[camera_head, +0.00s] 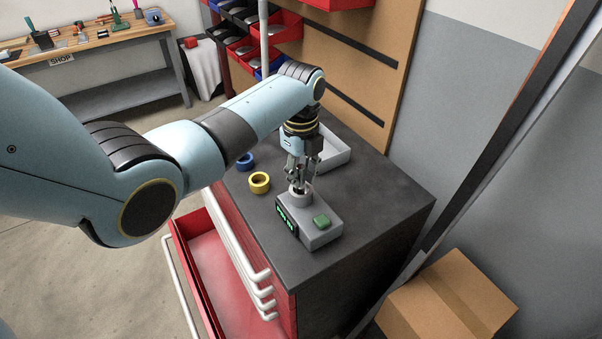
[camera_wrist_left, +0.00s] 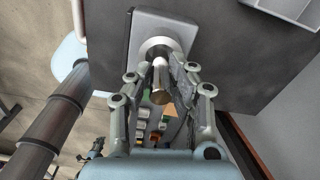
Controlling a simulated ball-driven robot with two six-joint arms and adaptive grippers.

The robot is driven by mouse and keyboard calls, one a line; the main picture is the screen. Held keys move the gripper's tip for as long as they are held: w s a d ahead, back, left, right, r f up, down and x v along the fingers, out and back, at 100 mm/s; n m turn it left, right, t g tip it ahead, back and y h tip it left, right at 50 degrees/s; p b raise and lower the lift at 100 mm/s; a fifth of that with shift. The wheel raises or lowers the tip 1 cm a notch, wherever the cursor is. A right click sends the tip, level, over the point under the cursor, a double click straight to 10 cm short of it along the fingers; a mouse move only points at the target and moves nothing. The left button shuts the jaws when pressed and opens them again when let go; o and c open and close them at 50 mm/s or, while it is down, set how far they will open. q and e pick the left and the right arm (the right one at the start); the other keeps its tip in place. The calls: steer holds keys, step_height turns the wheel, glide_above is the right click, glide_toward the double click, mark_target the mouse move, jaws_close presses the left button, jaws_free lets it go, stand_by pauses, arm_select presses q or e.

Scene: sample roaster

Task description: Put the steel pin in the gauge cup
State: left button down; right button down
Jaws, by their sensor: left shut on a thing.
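The gauge (camera_head: 318,232) is a grey box with a lit green display and a green button, standing on the dark cabinet top. Its round gauge cup (camera_head: 297,200) is at the end nearest my gripper; the cup also shows as a pale ring in the left wrist view (camera_wrist_left: 173,42). My left gripper (camera_head: 301,184) points down directly above the cup. It is shut on the steel pin (camera_wrist_left: 160,82), a short shiny cylinder between the fingers. The pin's far end lines up with the cup opening; I cannot tell whether it is inside. My right gripper is not in view.
A yellow ring (camera_head: 259,183) and a blue ring (camera_head: 245,162) lie left of the gauge. A pale open tray (camera_head: 334,155) stands behind my gripper. The cabinet top (camera_head: 385,205) is clear to the right. A red drawer (camera_head: 225,275) stands open; a cardboard box (camera_head: 445,300) is at lower right.

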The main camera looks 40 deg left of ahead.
arm_select(q)
steer(key=c, duration=1.2)
jaws_free()
steer(key=shift+f, duration=0.1)
step_height(320, 180, up, 12)
steer(key=shift+r+p, duration=0.15)
steer(key=shift+p, duration=0.15)
